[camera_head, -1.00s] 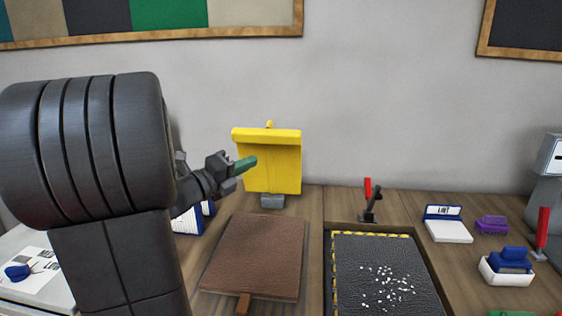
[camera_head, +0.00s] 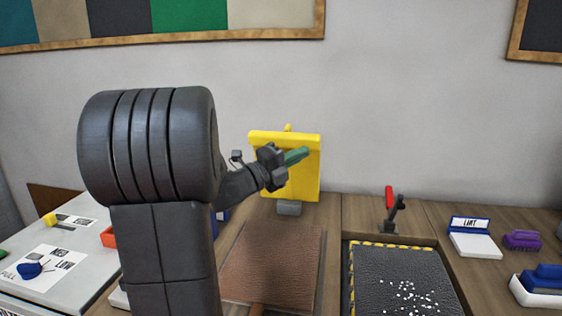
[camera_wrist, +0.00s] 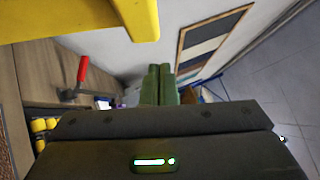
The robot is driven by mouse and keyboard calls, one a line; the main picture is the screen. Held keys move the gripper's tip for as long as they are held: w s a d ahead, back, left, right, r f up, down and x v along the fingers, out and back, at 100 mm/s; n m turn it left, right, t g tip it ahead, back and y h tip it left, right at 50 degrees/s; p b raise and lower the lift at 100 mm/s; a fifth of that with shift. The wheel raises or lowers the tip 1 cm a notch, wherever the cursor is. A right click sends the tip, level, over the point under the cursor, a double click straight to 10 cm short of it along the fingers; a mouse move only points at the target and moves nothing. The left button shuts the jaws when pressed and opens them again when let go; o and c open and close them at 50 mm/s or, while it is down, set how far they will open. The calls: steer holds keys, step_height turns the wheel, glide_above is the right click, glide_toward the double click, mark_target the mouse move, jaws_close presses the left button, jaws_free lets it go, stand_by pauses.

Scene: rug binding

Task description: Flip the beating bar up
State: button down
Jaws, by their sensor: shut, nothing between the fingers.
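A yellow upright panel with a thick top edge (camera_head: 305,140) stands on a grey foot at the back of the bench, against the wall. I cannot tell for sure that it is the beating bar. My gripper (camera_head: 298,156) has green fingers, pressed together and empty. It is in front of the panel's upper part in the head view and covers some of it; I cannot tell if it touches. In the wrist view the closed fingers (camera_wrist: 158,84) point away past the yellow part (camera_wrist: 75,12), which fills the top left. A red-handled lever (camera_head: 390,200) stands upright right of the panel.
A brown mat (camera_head: 275,262) lies before the panel. A dark tray (camera_head: 395,275) with white bits and a yellow-striped edge lies right of it. A white box (camera_head: 475,243), a purple brush (camera_head: 522,240) and a blue brush (camera_head: 540,280) stand further right.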

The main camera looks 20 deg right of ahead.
mark_target(312, 140)
steer(key=shift+w+d+r, duration=0.3)
steer(key=shift+w+d, duration=0.15)
steer(key=shift+w, duration=0.3)
steer(key=shift+w+d+r, duration=0.25)
steer(key=shift+w+d, duration=0.15)
steer(key=shift+w, duration=0.35)
steer(key=w+d+r+p, duration=0.1)
steer(key=w+d+r, duration=0.3)
steer(key=w, duration=0.3)
steer(key=shift+d+p, duration=0.25)
steer(key=shift+p, duration=0.15)
steer(key=shift+r, duration=0.1)
